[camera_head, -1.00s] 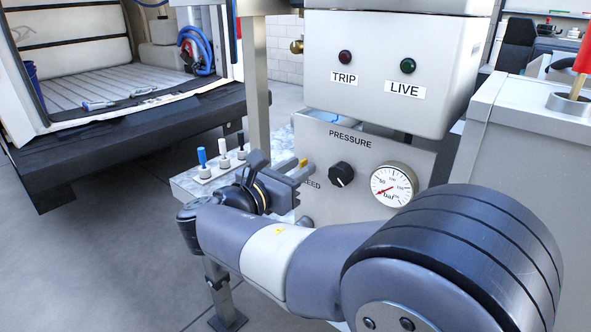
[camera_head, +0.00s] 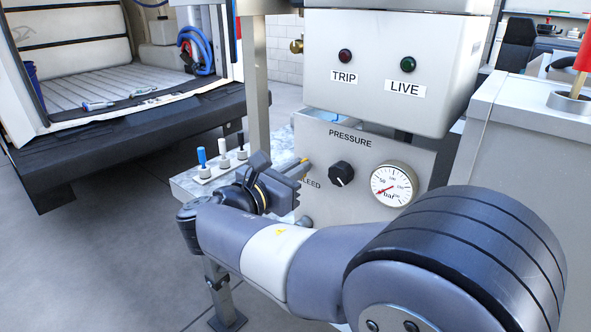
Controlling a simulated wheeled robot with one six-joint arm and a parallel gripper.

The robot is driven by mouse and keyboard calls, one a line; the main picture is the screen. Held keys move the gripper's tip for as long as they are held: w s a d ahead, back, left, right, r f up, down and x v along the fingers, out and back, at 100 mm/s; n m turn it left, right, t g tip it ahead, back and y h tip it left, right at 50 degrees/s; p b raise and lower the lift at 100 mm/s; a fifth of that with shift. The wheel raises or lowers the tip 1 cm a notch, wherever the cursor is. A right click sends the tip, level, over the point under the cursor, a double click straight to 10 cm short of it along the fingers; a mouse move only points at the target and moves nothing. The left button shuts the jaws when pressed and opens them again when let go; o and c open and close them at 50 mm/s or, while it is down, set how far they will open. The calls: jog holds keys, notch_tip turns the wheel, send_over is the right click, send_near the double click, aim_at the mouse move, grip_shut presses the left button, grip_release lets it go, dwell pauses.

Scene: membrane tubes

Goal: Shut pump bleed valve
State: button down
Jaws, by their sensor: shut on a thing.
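The bleed valve's small yellow-tipped handle (camera_head: 305,162) sticks out at the left edge of the pump's grey front panel (camera_head: 400,235). It is just above a partly hidden label (camera_head: 313,184) whose letters "LEED" show. My gripper (camera_head: 296,171) is at the handle from the left, its dark jaws shut on it. The jaws cover most of the handle, and the valve body is hidden behind them. My forearm crosses the lower middle of the picture.
A black pressure knob (camera_head: 341,174) and round gauge (camera_head: 394,184) are right of the handle. A box with TRIP and LIVE lamps (camera_head: 385,70) hangs above. Blue, white and black toggles (camera_head: 222,155) stand behind my gripper. An upright post (camera_head: 256,90) rises behind.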

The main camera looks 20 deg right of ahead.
jog(key=m+b, duration=0.1)
jog(key=m, duration=0.2)
jog(key=m+b, duration=0.3)
jog(key=m, duration=0.2)
jog(key=shift+s+d+f+m+b, duration=0.25)
jog(key=shift+s+f+m+b, duration=0.05)
jog(key=shift+f+b, duration=0.1)
jog(key=m+b, duration=0.4)
jog(key=m, duration=0.1)
jog(key=shift+s+f+b, duration=0.1)
jog(key=shift+f+b, duration=0.15)
jog(key=shift+b, duration=0.05)
jog(key=shift+m+b, duration=1.35)
jog(key=shift+m, duration=0.45)
jog(key=c, duration=1.6)
grip_release()
jog(key=shift+r, duration=0.1)
jog(key=p+v, duration=0.2)
jog(key=v, duration=0.8)
jog(key=shift+s+a, duration=0.25)
jog(key=shift+a, duration=0.05)
